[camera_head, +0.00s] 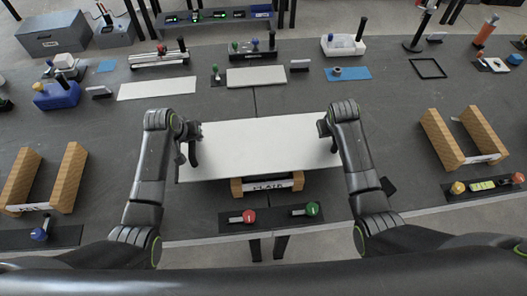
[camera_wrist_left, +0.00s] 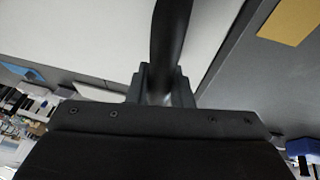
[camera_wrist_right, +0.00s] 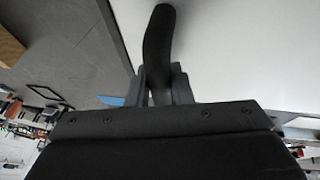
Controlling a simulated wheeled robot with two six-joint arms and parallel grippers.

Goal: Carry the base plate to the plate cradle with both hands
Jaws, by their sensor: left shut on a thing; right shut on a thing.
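The base plate (camera_head: 260,150) is a wide white slab in the middle of the head view, slightly tilted in the picture. My left gripper (camera_head: 190,145) is shut on its left end and my right gripper (camera_head: 328,130) on its right end. The white plate surface also fills much of the left wrist view (camera_wrist_left: 110,35) and the right wrist view (camera_wrist_right: 240,50). A wooden cradle (camera_head: 295,181) with a white label shows below the plate's near edge. The plate hides most of it, and I cannot tell whether they touch.
Other wooden cradles stand at the left (camera_head: 67,180) and right (camera_head: 437,140). A panel with red and green knobs (camera_head: 270,217) lies in front. Pale slabs (camera_head: 157,88), tools and blocks line the back. Grey table is clear on both sides of the plate.

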